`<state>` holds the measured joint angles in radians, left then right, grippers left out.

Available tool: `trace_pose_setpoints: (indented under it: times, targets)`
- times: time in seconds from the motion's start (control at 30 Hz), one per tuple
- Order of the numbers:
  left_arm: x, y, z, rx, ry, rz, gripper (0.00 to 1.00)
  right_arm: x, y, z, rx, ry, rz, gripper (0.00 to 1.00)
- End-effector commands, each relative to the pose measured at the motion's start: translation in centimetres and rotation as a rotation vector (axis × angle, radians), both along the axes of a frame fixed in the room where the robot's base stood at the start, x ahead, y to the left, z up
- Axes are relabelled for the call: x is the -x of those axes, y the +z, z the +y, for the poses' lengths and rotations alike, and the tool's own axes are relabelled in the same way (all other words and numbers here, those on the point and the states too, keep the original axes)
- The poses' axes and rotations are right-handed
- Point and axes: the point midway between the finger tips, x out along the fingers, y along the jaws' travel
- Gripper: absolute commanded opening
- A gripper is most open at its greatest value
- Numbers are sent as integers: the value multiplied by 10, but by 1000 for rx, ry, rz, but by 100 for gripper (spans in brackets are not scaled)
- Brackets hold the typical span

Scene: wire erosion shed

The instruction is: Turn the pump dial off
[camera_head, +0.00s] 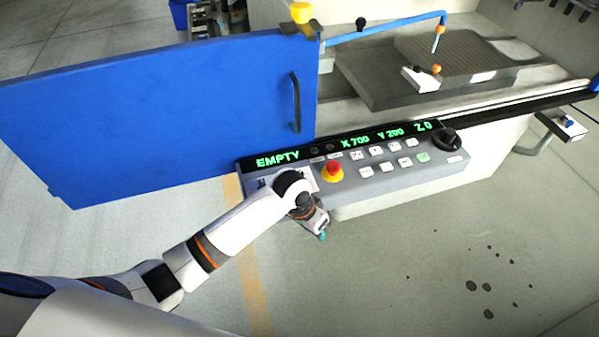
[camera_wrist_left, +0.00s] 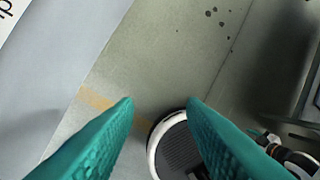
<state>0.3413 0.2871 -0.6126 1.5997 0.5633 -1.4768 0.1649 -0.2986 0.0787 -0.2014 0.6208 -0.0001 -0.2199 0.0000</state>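A black round dial (camera_head: 446,140) sits at the right end of the grey control panel (camera_head: 398,184). Its label is too small to read, so I cannot tell whether it is the pump dial. My left gripper (camera_head: 321,234) hangs in front of the panel's lower left edge, far from this dial. The wrist and forearm hide part of the panel's left end. In the left wrist view the two teal fingers (camera_wrist_left: 160,112) are apart with nothing held between them. A grey surface with partial black lettering (camera_wrist_left: 5,10) shows at the upper left there. My right gripper is not in view.
A red emergency button (camera_head: 332,170) stands up close to my wrist. White buttons (camera_head: 388,160) and a green-lit display (camera_head: 277,159) are on the panel. A blue door (camera_head: 165,110) stands at the left. The floor in front is clear, with dark spots (camera_head: 480,287).

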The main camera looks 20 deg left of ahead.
Motion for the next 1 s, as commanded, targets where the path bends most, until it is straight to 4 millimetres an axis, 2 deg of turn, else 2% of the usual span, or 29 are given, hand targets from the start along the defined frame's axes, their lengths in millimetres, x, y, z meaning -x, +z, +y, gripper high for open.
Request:
trace_pose_setpoints:
  times: [0.23, 0.4, 0.5, 0.6, 0.77, 0.87, 1.0]
  targets:
    - [-52, 58, 15, -85, -37, 40, 37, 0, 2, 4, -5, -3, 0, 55]
    - [-92, 111, 43, -170, -5, 84, 37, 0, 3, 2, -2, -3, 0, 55]
    - [-108, 140, 61, -209, 28, 105, 37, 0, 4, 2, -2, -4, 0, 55]
    - [-117, 161, 73, -231, 55, 121, 37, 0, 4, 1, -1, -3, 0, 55]
    - [-122, 171, 81, -245, 74, 134, 37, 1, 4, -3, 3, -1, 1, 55]
    - [-122, 163, 81, -246, 76, 136, 37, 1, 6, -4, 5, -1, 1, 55]
    - [-121, 139, 81, -245, 74, 136, 37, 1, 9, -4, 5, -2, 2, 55]
